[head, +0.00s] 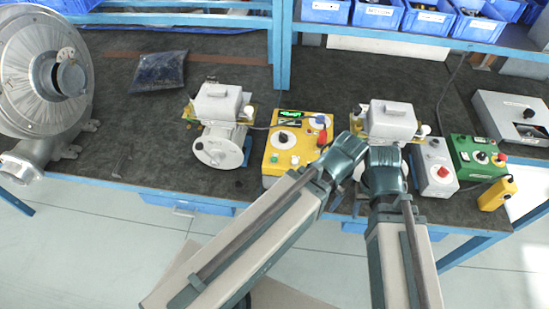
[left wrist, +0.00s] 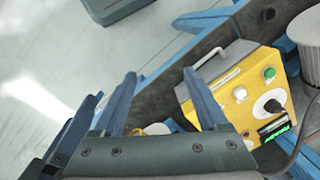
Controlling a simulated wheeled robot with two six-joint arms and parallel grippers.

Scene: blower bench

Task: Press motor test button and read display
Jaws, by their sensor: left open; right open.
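The yellow motor test box (head: 272,160) stands on the dark bench between two motors. Its display (head: 290,114) is lit green, but its digits are too small to read. A green button (head: 295,160), a red knob (head: 322,137) and a black plug (head: 283,138) show on it. In the left wrist view, the box (left wrist: 228,108) with its green button (left wrist: 269,73) and lit display (left wrist: 275,132) lies right of my open, empty left gripper (left wrist: 160,88). My right gripper (head: 385,178) is open at the front of the right motor; its fingertips are largely hidden.
A left motor (head: 216,105) and right motor (head: 392,120) flank the box. A grey box (head: 432,168), a green box (head: 473,155) and a yellow pendant (head: 497,194) stand at right. A large blower (head: 40,75) fills the far left. Blue bins (head: 425,18) line the shelf.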

